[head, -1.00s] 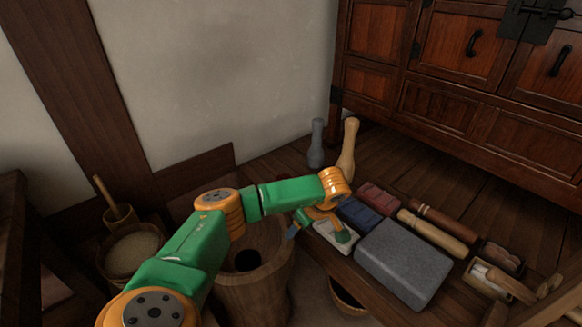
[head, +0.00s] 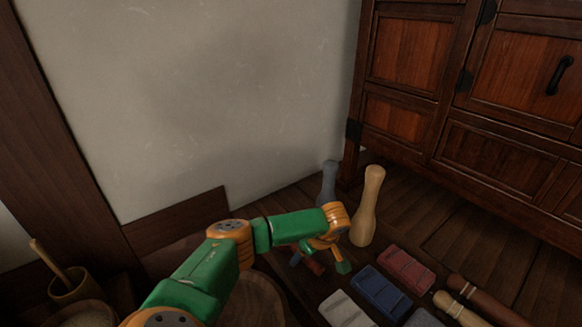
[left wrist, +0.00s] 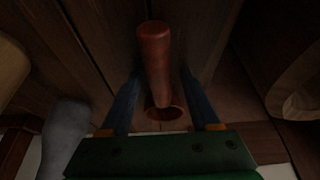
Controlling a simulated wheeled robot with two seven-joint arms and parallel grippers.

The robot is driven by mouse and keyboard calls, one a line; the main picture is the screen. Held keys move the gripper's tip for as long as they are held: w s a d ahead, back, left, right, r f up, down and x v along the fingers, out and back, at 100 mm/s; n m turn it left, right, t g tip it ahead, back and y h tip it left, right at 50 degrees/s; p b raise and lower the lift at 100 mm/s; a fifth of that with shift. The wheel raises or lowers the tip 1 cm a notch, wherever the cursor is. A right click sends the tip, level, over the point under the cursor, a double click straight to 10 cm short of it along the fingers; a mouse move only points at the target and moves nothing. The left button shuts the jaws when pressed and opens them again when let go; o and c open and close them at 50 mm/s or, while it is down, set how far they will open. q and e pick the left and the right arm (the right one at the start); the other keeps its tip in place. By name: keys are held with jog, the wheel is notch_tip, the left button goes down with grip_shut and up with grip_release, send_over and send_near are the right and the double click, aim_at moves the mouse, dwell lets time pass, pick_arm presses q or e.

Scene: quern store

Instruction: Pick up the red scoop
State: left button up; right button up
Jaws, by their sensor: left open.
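The red scoop (left wrist: 155,58) shows in the left wrist view, its handle running between the two blue fingers of my left gripper (left wrist: 160,82). Its round bowl end lies nearer the palm. The fingers are open, one on each side, with a gap to the handle on both sides. In the head view, a small reddish part of the scoop (head: 316,267) shows beside my left gripper (head: 304,260); the wrist hides the rest. My right gripper is in neither view.
A pale wooden pestle-like piece (head: 367,207) and a grey one (head: 328,182) stand close behind the gripper. Red (head: 406,269), blue (head: 380,292) and whitish (head: 344,311) blocks lie to the right. A wooden cabinet (head: 410,55) stands at the back right.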

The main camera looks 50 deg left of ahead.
pick_arm(q)
jog(key=shift+f, duration=0.1)
dwell(0.4)
jog(key=shift+c, duration=0.4)
grip_shut()
